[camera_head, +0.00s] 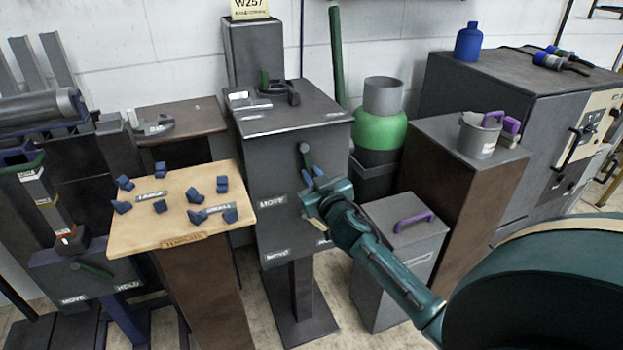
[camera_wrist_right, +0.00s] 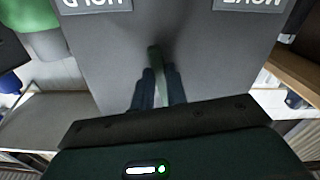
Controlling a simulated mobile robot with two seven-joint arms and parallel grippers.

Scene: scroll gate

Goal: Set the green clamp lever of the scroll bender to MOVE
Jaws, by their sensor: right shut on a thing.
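The central dark grey cabinet (camera_head: 270,170) carries a green clamp lever (camera_head: 306,158) on its front face, hanging down and slightly right from its pivot. A MOVE label (camera_head: 272,201) is on the left of this face, with more labels lower down. My right gripper (camera_head: 313,183) is at the lever's lower part and covers it. In the right wrist view the green lever (camera_wrist_right: 158,62) stands between the two dark fingers, which are shut on it. My left gripper is not in view.
A wooden-topped template table (camera_head: 240,197) with several blue blocks stands left. Beyond it, another stand has a green lever (camera_head: 92,269) with MOVE and HOLD labels. A grey box with a purple handle (camera_head: 412,222) stands right, near my right forearm.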

